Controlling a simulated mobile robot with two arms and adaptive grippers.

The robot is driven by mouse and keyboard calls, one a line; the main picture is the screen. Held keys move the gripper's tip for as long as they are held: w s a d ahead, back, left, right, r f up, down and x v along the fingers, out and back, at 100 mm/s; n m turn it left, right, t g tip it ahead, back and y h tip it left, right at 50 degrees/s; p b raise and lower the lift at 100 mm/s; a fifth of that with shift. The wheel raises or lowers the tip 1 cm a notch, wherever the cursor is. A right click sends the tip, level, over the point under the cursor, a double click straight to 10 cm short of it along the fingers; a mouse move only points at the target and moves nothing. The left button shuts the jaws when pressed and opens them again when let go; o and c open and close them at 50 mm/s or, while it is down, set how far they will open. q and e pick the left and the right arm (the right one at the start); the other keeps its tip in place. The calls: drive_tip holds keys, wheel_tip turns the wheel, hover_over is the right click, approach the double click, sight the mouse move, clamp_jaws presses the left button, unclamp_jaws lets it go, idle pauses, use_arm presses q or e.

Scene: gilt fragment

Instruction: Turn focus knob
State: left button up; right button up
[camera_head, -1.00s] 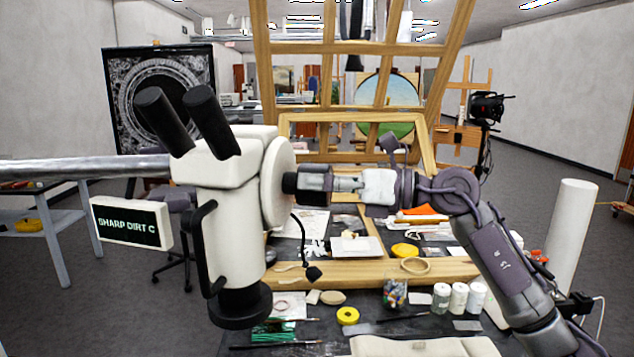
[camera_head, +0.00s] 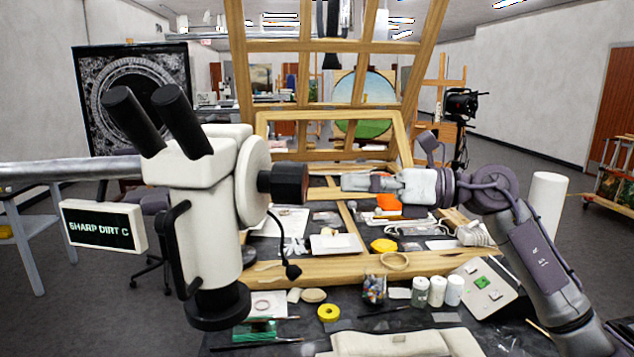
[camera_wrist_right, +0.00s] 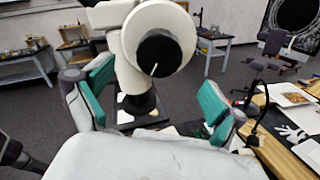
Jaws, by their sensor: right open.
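The white microscope (camera_head: 212,215) stands at left in the head view, with two black eyepieces (camera_head: 183,120). Its black focus knob (camera_head: 288,183) sticks out to the right from a white round housing. In the right wrist view the knob (camera_wrist_right: 158,54) shows face-on with a thin white mark near its lower edge. My right gripper (camera_head: 347,182) is to the right of the knob, apart from it and pointing at it. In the wrist view its teal-padded fingers (camera_wrist_right: 155,92) are spread wide with nothing between them. My left gripper is not in view.
A small display (camera_head: 104,228) reads "SHARP DIRT C". A wooden frame (camera_head: 330,268) lies behind on the dark table.

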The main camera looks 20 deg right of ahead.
drive_tip(key=shift+v, duration=1.3)
